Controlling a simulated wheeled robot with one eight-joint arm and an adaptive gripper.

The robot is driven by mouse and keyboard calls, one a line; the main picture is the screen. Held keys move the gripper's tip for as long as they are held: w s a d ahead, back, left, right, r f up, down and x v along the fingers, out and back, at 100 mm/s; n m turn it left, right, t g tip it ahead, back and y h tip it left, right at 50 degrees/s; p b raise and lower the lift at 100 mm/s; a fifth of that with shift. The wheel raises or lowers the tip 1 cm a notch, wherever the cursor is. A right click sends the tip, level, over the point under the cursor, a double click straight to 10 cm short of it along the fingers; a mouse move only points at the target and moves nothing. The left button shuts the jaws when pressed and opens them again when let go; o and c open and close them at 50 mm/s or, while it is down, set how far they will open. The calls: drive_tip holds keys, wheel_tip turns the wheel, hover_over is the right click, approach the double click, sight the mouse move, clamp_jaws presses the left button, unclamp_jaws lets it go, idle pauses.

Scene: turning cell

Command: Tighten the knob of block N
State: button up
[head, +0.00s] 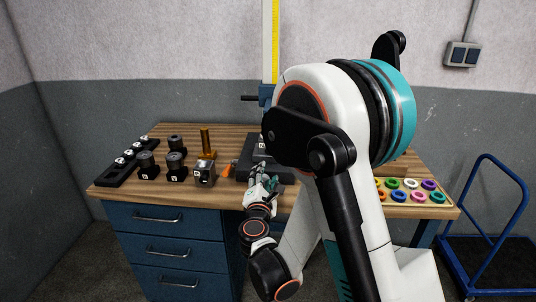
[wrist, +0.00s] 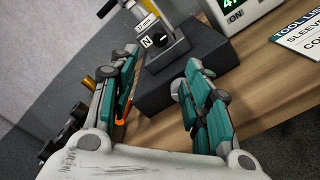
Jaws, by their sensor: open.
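In the head view my gripper (head: 263,184) is at the plinth's front; my arm hides part of the block.
An orange item (head: 227,171) lies near the plinth. A tray of coloured rings (head: 445,207) is right. A yellow-scaled column (head: 271,45) rises behind.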

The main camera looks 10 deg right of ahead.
drive_tip(key=b+x, duration=0.3)
drive_tip(key=x, duration=1)
drive_tip(key=shift+w+d, duration=0.15)
drive_tip(key=shift+w, duration=0.15)
clamp_jaws()
